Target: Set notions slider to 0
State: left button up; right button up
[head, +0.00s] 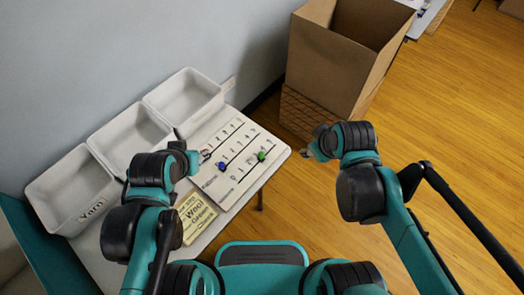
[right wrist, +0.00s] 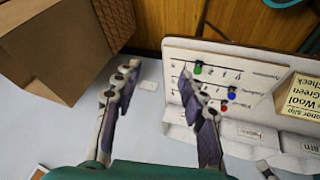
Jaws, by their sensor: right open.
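A white slider board (head: 238,141) lies at the right end of the table, with printed tracks and scale marks. Its blue knob (head: 222,166) and green knob (head: 261,156) show in the head view. The right wrist view shows the green knob (right wrist: 198,67), blue knob (right wrist: 224,106) and red knob (right wrist: 231,95) on separate tracks. The track labels are too small to read surely. My right gripper (head: 314,149) is right of the board, apart from it; its fingers (right wrist: 157,73) are open and empty. My left gripper (head: 190,143) is by the board's left edge, its jaws unclear.
Three white bins (head: 116,138) line the wall, the nearest labelled Yarn. A yellow note (head: 196,218) lies in front of the board. A large open cardboard box (head: 330,68) stands behind and right. The wooden floor (head: 450,110) is clear at right.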

jog(key=w+a+f+n+g+p, duration=0.25)
jog(key=w+a+n, duration=0.3)
jog(key=n, duration=0.55)
jog(key=n+g+y, duration=0.1)
jog(key=n+g, duration=0.1)
jog(key=n, duration=1)
send_near(261, 154)
jog(key=f, duration=0.2)
jog(key=f+b, duration=0.1)
jog(key=f, duration=0.3)
jog(key=w+a+f+b, duration=0.1)
jog(key=f, duration=0.2)
jog(key=shift+w+a+b, duration=0.1)
jog(key=shift+b, duration=0.25)
grip_shut()
jog(key=shift+a, duration=0.1)
